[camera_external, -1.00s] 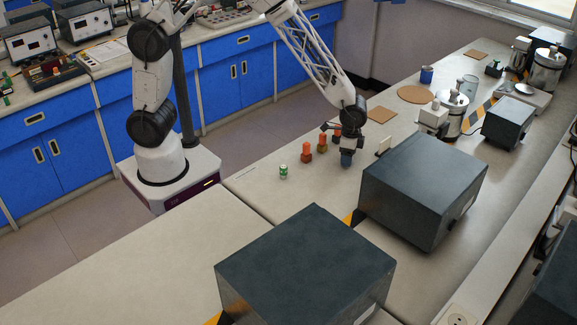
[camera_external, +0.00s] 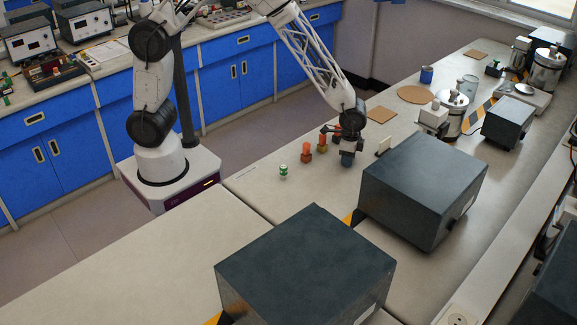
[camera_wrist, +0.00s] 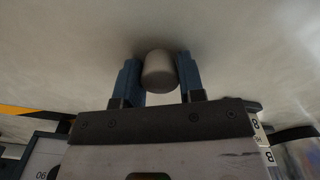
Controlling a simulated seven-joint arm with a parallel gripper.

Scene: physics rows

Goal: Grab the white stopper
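The white stopper (camera_wrist: 159,70) shows in the wrist view as a small, rounded, pale grey-white cylinder above the pale bench top. It is between the two blue fingers of my gripper (camera_wrist: 160,76), near their tips, and nearly fills the space between them. I cannot tell whether both fingers press on it. In the external view my gripper (camera_external: 347,160) points down, low over the bench and left of a large dark box; the stopper is hidden there.
Orange-topped bottles (camera_external: 307,151) and a small green-and-white can (camera_external: 283,171) stand left of my gripper. The large dark box (camera_external: 424,185) is close on its right. A second dark box (camera_external: 305,265) stands nearer the camera. The bench (camera_external: 262,188) is clear around the can.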

